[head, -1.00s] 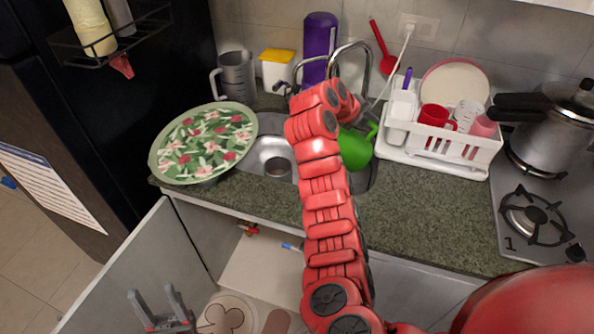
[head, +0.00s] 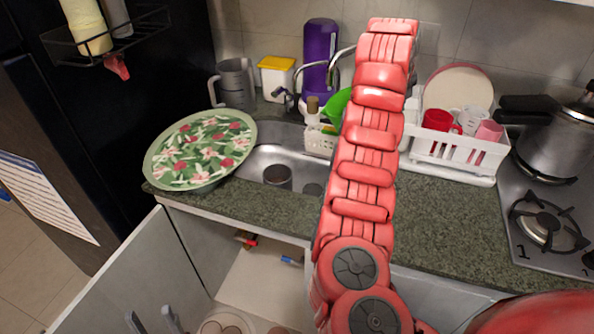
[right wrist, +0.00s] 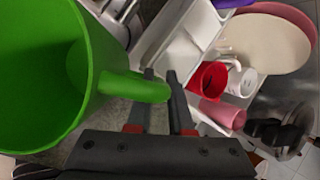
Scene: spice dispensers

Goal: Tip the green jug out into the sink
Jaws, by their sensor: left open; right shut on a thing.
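The green jug (head: 338,104) shows only in part in the head view, left of my raised red right arm and above the back right of the sink. The sink (head: 262,160) is a steel basin set in the dark counter. In the right wrist view the jug (right wrist: 50,70) is large at the left, its open mouth and bare green inside facing the camera. My right gripper (right wrist: 160,100) is shut on the jug's handle; the arm hides it in the head view. My left gripper (head: 153,321) is open and empty at the bottom left, low by the open cabinet.
A floral tray (head: 200,150) overlaps the sink's left side. A sponge caddy (head: 320,141) stands at the sink's back edge near the tap (head: 335,62). A white dish rack (head: 455,158) holds cups right of my arm. A pressure cooker (head: 548,140) stands on the stove.

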